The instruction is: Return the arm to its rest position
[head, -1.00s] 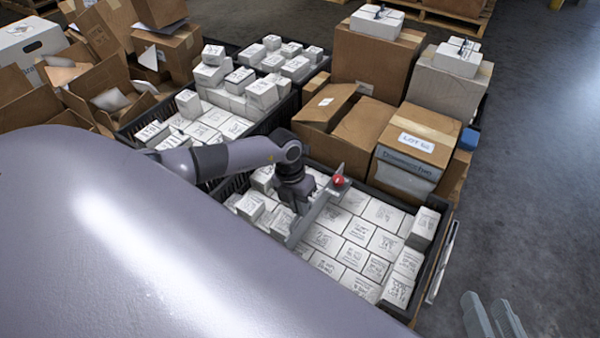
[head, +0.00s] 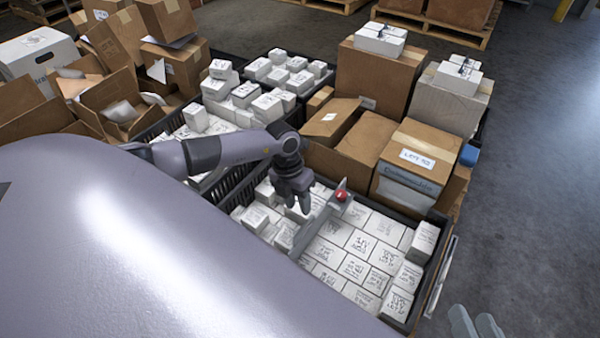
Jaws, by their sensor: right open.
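My left gripper (head: 297,207) hangs pointing down above the left part of the front black crate (head: 436,262), which is filled with white boxes.
A second black crate (head: 222,192) of white boxes stands behind the left arm. Cardboard boxes (head: 375,82) are stacked at the back right, and open cartons (head: 110,90) at the back left. The floor (head: 540,190) at the right is clear.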

